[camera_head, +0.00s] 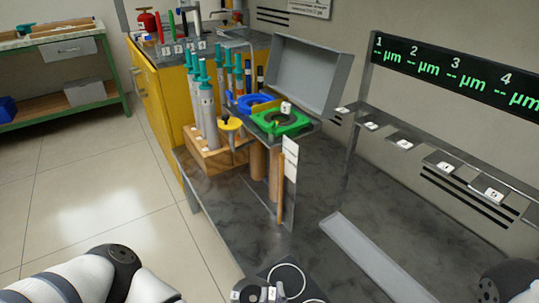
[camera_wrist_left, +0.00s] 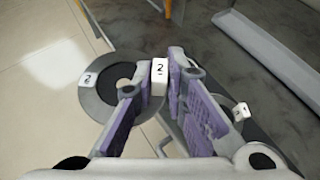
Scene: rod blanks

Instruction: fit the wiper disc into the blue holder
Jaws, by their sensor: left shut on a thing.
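The wiper disc (camera_wrist_left: 98,98) is a grey ring with a dark centre and a label 2. It has a white block (camera_wrist_left: 158,76), also marked 2, held between the purple-padded fingers of my left gripper (camera_wrist_left: 163,88). The holder is far from my left gripper. My right gripper is out of view.
Below my gripper is a dark mat (camera_head: 290,268) with white circles. A wooden rack (camera_head: 213,158) of teal-topped tools and a yellow funnel stand left of the holders, with a grey open lid (camera_head: 312,75) behind. A long grey channel (camera_head: 375,258) lies right. The middle bench is clear.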

